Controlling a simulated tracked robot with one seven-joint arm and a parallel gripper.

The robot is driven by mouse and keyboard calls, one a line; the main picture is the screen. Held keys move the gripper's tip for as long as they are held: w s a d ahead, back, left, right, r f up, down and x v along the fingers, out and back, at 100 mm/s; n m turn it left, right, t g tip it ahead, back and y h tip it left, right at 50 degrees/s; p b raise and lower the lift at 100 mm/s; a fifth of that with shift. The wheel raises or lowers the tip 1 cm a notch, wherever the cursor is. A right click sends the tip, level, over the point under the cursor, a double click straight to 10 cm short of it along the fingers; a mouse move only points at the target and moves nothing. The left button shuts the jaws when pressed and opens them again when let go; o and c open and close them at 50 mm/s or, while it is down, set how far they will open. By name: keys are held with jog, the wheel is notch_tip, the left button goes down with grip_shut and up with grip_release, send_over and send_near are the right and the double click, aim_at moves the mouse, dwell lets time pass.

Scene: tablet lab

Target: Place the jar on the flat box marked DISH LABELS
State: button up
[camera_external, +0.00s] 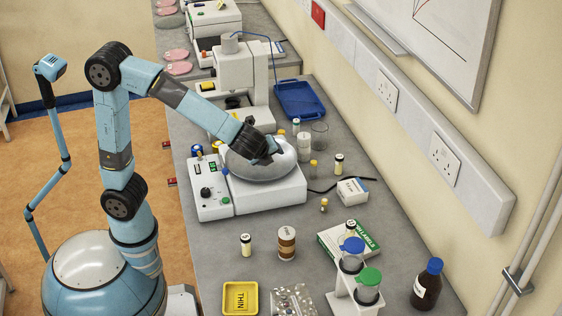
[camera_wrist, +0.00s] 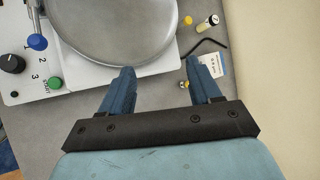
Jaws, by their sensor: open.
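The flat box marked LABELS (camera_external: 327,240), green and white, lies on the bench at the right; the rest of its marking is partly hidden. A small vial and a rack with blue and green caps overlap it in the picture. A brown jar with a pale label band (camera_external: 287,243) stands upright on the bench to the box's left. A pale jar (camera_external: 304,146) stands farther back, beyond the coater machine. My gripper (camera_external: 275,157) is over the machine's round bowl, open and empty. In the wrist view my gripper (camera_wrist: 160,78) has its fingers spread, with bare bench between them.
The white machine with the round grey bowl (camera_external: 262,168) is under my gripper; its knob and buttons show in the wrist view. A small white carton (camera_external: 353,191), several vials, a yellow tray (camera_external: 240,297), and a brown bottle (camera_external: 426,285) stand around. The wall bounds the right.

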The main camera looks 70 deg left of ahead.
jog(key=s+a+r+n+h, duration=0.1)
jog(key=s+a+n+h, duration=0.2)
jog(key=s+a+n, duration=0.2)
jog(key=s+a+r+n+h, duration=0.1)
jog(key=s+a+n+h, duration=0.2)
jog(key=s+a+n, duration=0.3)
jog(key=s+n, duration=0.5)
jog(key=s, duration=0.9)
jog(key=shift+s+a+n+h, duration=0.15)
jog(key=shift+n+h, duration=0.25)
